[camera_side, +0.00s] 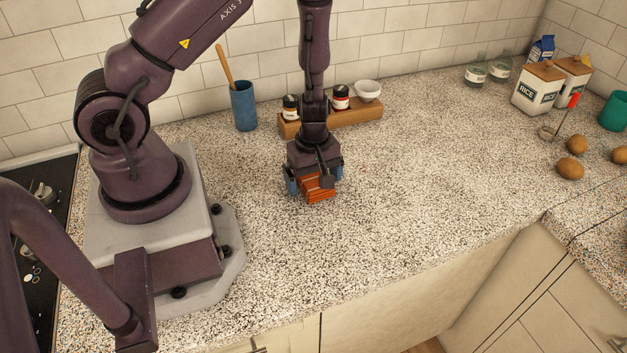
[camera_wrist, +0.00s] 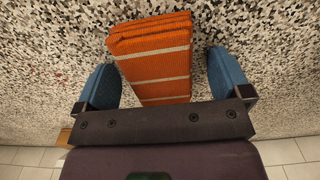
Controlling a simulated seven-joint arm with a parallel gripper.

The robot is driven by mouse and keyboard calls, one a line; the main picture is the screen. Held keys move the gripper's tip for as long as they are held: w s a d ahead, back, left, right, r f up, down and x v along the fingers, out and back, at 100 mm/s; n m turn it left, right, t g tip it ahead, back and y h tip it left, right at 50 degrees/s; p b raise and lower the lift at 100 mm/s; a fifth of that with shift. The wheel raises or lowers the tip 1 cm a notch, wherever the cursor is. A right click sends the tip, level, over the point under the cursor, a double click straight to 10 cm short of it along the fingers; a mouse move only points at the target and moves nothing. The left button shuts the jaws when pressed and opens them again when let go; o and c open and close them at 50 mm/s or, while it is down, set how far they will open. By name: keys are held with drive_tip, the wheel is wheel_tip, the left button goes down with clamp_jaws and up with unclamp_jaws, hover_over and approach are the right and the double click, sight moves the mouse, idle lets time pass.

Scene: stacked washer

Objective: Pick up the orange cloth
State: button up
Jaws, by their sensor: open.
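The orange cloth (camera_side: 318,195) is folded, with pale stripes, and lies on the speckled counter. In the wrist view the cloth (camera_wrist: 152,55) sits between my two blue fingers. My gripper (camera_side: 315,186) is pointed down over the cloth and open. In the wrist view my gripper (camera_wrist: 165,78) has one finger on each side of the cloth, with visible gaps between each finger and the cloth. The part of the cloth nearest the palm is hidden by my gripper.
A wooden rack (camera_side: 352,113) with jars and a white bowl (camera_side: 367,91) stands behind my gripper. A blue cup (camera_side: 243,106) with a wooden utensil is to the left. Rice boxes (camera_side: 537,88) and potatoes (camera_side: 570,168) are at the right. The counter's middle right is clear.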

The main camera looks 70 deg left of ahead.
sight(313, 177)
drive_tip(key=c, duration=1)
wheel_tip(313, 177, up, 10)
drive_tip(key=shift+r, duration=0.1)
